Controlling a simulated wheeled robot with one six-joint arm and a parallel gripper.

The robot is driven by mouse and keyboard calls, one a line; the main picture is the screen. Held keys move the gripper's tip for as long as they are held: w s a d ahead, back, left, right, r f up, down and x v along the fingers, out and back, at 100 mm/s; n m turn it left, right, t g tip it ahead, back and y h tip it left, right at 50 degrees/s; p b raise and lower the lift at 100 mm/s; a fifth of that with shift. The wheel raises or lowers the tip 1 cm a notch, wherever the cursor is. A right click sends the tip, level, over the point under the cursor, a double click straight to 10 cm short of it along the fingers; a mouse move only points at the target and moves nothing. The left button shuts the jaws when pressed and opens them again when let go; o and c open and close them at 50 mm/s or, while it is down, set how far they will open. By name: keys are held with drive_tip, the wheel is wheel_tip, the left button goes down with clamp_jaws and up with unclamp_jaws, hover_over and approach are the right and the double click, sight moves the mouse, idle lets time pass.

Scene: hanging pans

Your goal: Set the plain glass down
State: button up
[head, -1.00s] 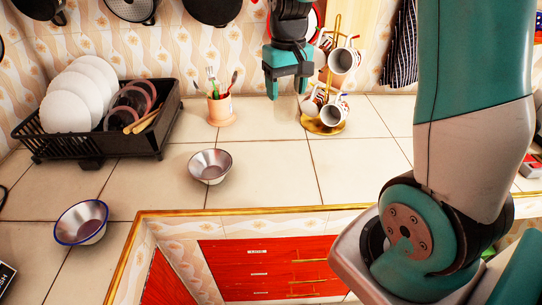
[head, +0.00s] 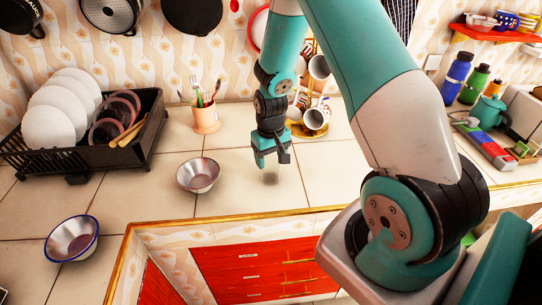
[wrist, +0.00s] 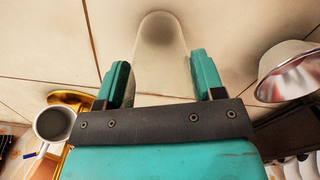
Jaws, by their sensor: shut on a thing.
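The plain glass (wrist: 160,50) is clear and see-through, held between the two green fingers of my gripper (wrist: 162,78) in the wrist view. In the head view my gripper (head: 272,160) points down, low over the tiled counter, to the right of a metal bowl (head: 198,175). There the glass (head: 271,175) shows only faintly below the fingers, close to the tiles. I cannot tell whether its base touches the counter (head: 235,205).
A mug stand (head: 314,131) with mugs stands behind and right of my gripper. A utensil cup (head: 206,117) and a dish rack (head: 75,160) are to the left. A blue-rimmed bowl (head: 72,240) sits front left. Bare tiles surround the glass.

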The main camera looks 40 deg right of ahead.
drive_tip(key=shift+f, duration=0.2)
drive_tip(key=shift+f, duration=0.2)
drive_tip(key=o, duration=1)
drive_tip(key=shift+o, duration=0.2)
drive_tip(key=shift+r, duration=0.15)
